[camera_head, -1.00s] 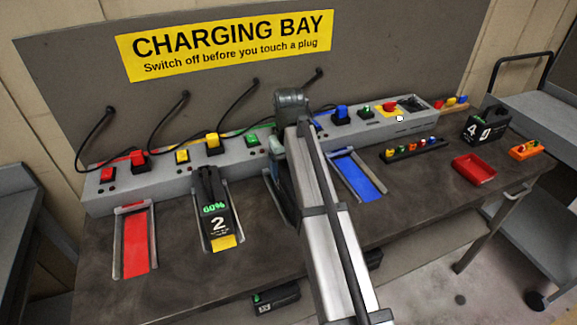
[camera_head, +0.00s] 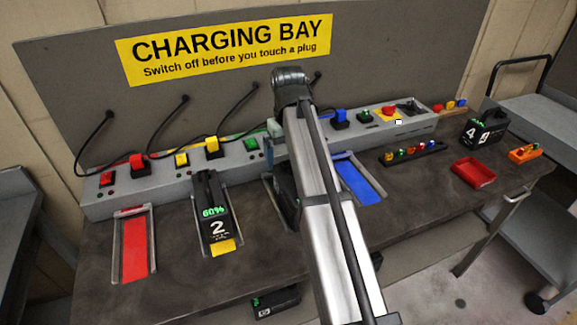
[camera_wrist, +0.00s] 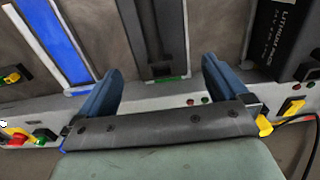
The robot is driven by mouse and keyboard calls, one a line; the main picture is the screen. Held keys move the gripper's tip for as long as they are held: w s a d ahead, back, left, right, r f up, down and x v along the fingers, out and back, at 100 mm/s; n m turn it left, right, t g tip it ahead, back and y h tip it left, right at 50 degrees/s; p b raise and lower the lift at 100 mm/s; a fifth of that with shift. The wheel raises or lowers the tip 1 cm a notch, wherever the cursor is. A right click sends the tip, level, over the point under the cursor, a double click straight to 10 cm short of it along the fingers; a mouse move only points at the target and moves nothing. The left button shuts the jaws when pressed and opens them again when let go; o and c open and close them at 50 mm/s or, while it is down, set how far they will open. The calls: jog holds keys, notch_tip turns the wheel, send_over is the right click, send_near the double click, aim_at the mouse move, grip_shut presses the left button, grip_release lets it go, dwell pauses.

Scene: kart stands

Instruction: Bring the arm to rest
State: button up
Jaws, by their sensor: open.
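My arm reaches across the bench, with its wrist raised in front of the back panel. My gripper (camera_wrist: 160,77) is open, with nothing between its two blue-grey fingers in the wrist view. Below it is the middle bay, where a dark block (camera_wrist: 160,35), probably a battery, sits above a green edge. In the head view the block (camera_head: 286,190) is mostly hidden behind my arm. My fingers look apart from it. My fingertips are hidden in the head view.
Battery 2 (camera_head: 216,215) stands in its bay, showing 60%. The red bay (camera_head: 134,250) and blue bay (camera_head: 358,182) are empty. The charger strip (camera_head: 115,197) carries switches and plugs. A red tray (camera_head: 473,171) and a numbered black battery (camera_head: 484,129) are at the right.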

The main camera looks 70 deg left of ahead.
notch_tip(320, 180, up, 8)
jog(key=shift+f, duration=0.2)
